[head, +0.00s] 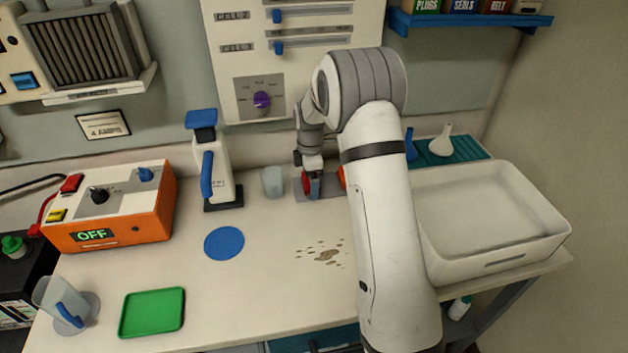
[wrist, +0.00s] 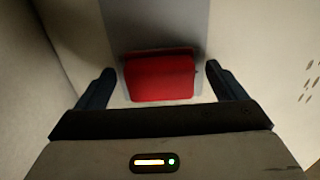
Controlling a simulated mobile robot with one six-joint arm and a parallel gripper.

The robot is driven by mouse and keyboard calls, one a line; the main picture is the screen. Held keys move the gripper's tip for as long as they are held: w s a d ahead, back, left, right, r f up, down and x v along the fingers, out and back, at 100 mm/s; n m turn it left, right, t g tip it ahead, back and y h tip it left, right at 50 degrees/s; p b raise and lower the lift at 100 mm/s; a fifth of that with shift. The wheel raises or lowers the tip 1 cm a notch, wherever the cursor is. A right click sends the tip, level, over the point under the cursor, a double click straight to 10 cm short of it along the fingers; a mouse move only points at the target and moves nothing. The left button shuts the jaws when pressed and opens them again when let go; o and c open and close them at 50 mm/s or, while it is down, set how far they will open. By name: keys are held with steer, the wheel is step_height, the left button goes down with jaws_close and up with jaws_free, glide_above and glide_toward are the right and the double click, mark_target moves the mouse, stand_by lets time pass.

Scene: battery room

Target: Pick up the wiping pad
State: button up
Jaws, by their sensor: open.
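The wiping pad appears to be the red block (wrist: 160,78) in the wrist view, lying on a grey patch (wrist: 158,20) of the worktop. My gripper (wrist: 158,70) is open, with one dark finger on each side of the red block and a visible gap at both sides. In the head view my gripper (head: 313,184) points down at the back of the bench, and a little red (head: 305,186) shows beside its fingers. My arm and fingers hide most of the pad there. I cannot tell the height of the fingertips over the bench.
A white basin (head: 490,258) is at right. A brown stain (head: 327,256), blue disc (head: 224,243), green tray (head: 152,312) and orange box (head: 150,230) are on the bench.

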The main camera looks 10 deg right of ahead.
steer(key=shift+c, duration=0.3)
steer(key=c, duration=1)
steer(key=shift+r, duration=0.15)
steer(key=shift+s+r+b, duration=0.15)
steer(key=shift+r+b, duration=0.05)
steer(key=shift+b, duration=0.1)
step_height(320, 180, up, 6)
steer(key=shift+r+b, duration=0.1)
steer(key=shift+b, duration=0.35)
steer(key=s+b, duration=0.3)
steer(key=s, duration=1.6)
steer(key=shift+s+r, duration=0.1)
steer(key=shift+s, duration=0.25)
